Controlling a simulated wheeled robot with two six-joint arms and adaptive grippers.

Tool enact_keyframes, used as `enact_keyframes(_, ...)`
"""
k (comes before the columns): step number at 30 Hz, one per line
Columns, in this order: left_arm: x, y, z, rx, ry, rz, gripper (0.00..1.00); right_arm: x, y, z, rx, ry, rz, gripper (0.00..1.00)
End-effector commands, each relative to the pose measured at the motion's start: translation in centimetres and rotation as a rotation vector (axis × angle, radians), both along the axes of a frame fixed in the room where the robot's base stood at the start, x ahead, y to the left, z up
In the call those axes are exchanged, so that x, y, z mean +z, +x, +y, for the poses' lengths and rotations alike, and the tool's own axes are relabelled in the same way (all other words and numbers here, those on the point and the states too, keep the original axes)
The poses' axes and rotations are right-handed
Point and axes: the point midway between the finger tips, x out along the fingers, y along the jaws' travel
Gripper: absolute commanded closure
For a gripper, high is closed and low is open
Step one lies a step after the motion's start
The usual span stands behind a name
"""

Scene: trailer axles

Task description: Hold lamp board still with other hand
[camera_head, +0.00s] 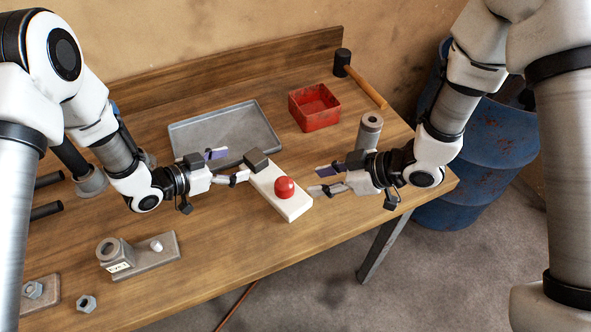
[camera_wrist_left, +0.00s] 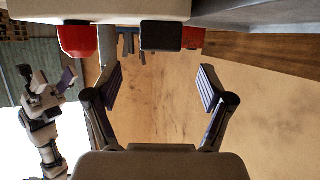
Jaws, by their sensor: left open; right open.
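The lamp board is a white block (camera_head: 292,206) with a red dome lamp (camera_head: 284,187) and a dark box (camera_head: 257,160) on top. It lies near the table's front edge. My left gripper (camera_head: 231,166) is open and empty at the board's left end; whether a finger touches it is unclear. In the left wrist view the open fingers (camera_wrist_left: 160,90) have nothing between them. The red dome (camera_wrist_left: 77,40) and dark box (camera_wrist_left: 161,35) show beyond them. My right gripper (camera_head: 320,180) is open and empty just right of the board, its fingertips pointing toward it.
A grey tray (camera_head: 190,131) lies behind the board, with a red bin (camera_head: 331,120) and a mallet (camera_head: 366,85) behind right. A grey cylinder (camera_head: 369,134) stands behind my right gripper. A metal bracket (camera_head: 145,262) and a nut (camera_head: 86,303) lie front left.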

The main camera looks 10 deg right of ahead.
Motion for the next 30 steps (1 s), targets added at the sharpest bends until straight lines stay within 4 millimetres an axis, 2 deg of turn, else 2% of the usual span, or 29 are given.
enact_keyframes(9,-2.1,2.8,-4.3,-0.003,0.0,-0.002,0.19,-0.1,0.0,-0.1,-0.002,-0.003,0.0,0.58)
enact_keyframes(12,-2.5,3.5,-5.1,-0.003,0.0,-0.002,0.19,-0.1,0.0,-0.1,-0.002,-0.003,0.0,0.58)
enact_keyframes(21,-2.7,3.8,-5.5,0.0,-0.001,-0.001,0.19,-0.1,0.0,-0.1,-0.002,-0.005,-0.001,0.58)
enact_keyframes(26,-2.7,3.8,-5.5,0.0,-0.001,-0.001,0.75,-0.1,0.0,-0.1,-0.002,-0.005,-0.001,0.58)
enact_keyframes(27,-2.7,3.8,-5.5,0.0,-0.001,-0.001,0.9,-0.1,0.0,-0.1,-0.002,-0.005,-0.001,0.58)
enact_keyframes(28,-2.7,3.8,-5.5,0.0,0.0,-0.001,0.97,-0.1,0.0,-0.1,-0.002,-0.005,-0.001,0.58)
enact_keyframes(29,-2.7,3.8,-5.5,0.0,0.0,-0.001,0.97,-0.1,0.0,-0.1,-0.002,-0.005,-0.001,0.58)
enact_keyframes(30,-2.7,3.8,-5.5,0.0,0.0,-0.001,0.55,-0.1,0.0,-0.1,-0.002,-0.005,-0.001,0.58)
